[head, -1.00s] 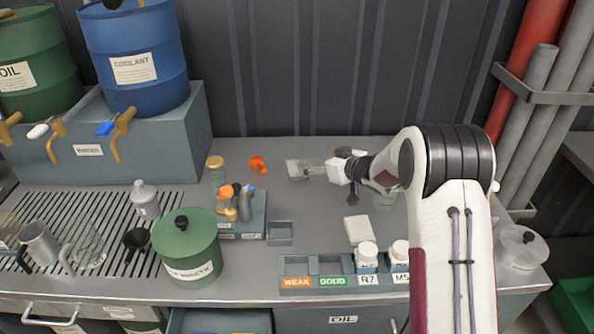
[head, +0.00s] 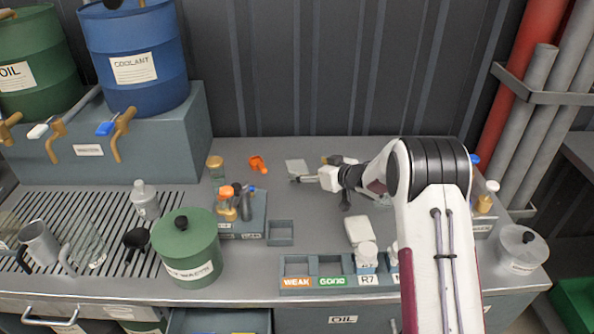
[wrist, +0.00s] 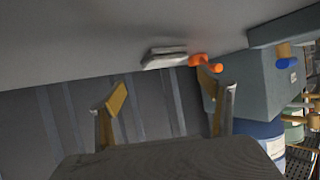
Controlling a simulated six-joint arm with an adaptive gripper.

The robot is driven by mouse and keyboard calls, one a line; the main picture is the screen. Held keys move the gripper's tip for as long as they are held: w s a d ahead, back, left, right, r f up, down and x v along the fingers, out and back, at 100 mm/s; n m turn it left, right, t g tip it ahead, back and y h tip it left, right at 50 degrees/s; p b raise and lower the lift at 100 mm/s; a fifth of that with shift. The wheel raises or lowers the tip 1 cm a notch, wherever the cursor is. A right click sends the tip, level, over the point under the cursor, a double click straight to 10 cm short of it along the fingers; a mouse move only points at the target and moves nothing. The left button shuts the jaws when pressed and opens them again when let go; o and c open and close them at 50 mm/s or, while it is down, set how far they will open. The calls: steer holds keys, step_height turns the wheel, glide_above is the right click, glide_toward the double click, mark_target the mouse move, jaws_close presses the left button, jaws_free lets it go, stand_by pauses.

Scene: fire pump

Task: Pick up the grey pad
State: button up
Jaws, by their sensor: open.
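The grey pad (head: 297,166) lies flat towards the back of the bench, near the dark ribbed wall. In the wrist view the pad (wrist: 165,56) shows as a thin pale slab ahead of my fingers, a little above the gap between them in the picture. My gripper (head: 299,178) is low over the bench on the pad's near right side, with its fingers pointing left. In the wrist view my gripper (wrist: 163,86) has its two fingers wide apart and nothing between them.
An orange piece (head: 257,164) lies just left of the pad. A white block (head: 359,230) lies nearer the front, behind the sorting tray (head: 330,282). A small square tray (head: 280,232) stands left of it. Bare bench surrounds the pad's front side.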

mark_target(297, 168)
steer(key=shift+w+a+f, duration=0.15)
steer(key=shift+w+a, duration=0.05)
steer(key=shift+w, duration=0.1)
steer(key=shift+a+f, duration=0.1)
steer(key=shift+s+a+x, duration=0.1)
steer(key=shift+s+x, duration=0.05)
steer(key=shift+x, duration=0.75)
steer(key=shift+s+a+x, duration=0.1)
steer(key=shift+x, duration=1.6)
steer(key=shift+f, duration=0.15)
steer(key=c, duration=1.3)
